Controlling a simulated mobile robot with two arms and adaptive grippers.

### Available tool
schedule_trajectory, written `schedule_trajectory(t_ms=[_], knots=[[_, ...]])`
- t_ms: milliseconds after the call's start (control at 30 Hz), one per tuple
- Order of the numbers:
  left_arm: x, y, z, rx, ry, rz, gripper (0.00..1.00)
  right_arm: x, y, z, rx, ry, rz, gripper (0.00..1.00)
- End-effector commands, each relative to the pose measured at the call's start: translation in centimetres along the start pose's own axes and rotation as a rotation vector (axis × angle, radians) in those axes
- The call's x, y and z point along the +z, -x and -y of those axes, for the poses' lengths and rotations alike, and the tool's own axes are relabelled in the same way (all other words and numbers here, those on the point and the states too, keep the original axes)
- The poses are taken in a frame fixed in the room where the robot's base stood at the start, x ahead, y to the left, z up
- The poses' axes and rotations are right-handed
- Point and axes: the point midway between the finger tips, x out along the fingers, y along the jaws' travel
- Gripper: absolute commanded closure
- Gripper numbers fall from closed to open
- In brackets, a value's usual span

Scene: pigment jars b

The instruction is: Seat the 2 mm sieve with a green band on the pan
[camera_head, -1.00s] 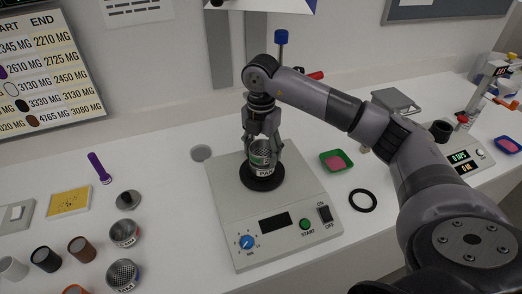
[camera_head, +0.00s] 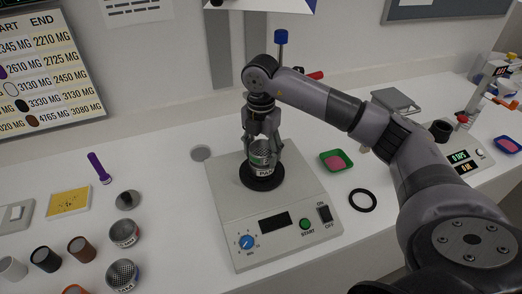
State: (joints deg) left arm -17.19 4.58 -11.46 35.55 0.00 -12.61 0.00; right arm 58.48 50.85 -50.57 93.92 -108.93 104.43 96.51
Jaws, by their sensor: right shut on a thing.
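The 2 mm sieve with the green band (camera_head: 260,152) is at the shaker machine, directly over the pan (camera_head: 265,173), whose label reads PAN. The two look stacked and upright; whether the sieve is fully seated I cannot tell at this size. The pan stands on the black round platform (camera_head: 248,182) of the shaker. My right gripper (camera_head: 262,150) points down with its fingers around the sieve and is shut on it. My left gripper is not in view.
The shaker (camera_head: 224,210) has a blue dial, display and START button. Two more sieves (camera_head: 124,233) (camera_head: 122,275) stand left of it, near several pigment jars (camera_head: 46,258).

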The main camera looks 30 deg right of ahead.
Motion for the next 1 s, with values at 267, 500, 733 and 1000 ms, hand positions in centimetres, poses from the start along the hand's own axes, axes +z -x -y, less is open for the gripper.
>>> schedule_trajectory(t_ms=[267,500,733,1000], knots=[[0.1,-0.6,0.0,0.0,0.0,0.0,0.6,0.0,-0.8,0.0,0.0,0.0,0.0,0.71],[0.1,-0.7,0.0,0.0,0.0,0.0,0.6,0.0,-1.1,0.0,-0.002,0.0,-0.001,0.35],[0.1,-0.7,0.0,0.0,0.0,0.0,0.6,0.0,-1.1,0.0,-0.001,0.001,-0.001,0.2],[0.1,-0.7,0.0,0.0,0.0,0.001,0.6,0.0,-1.1,0.0,-0.002,0.001,-0.001,0.18]])
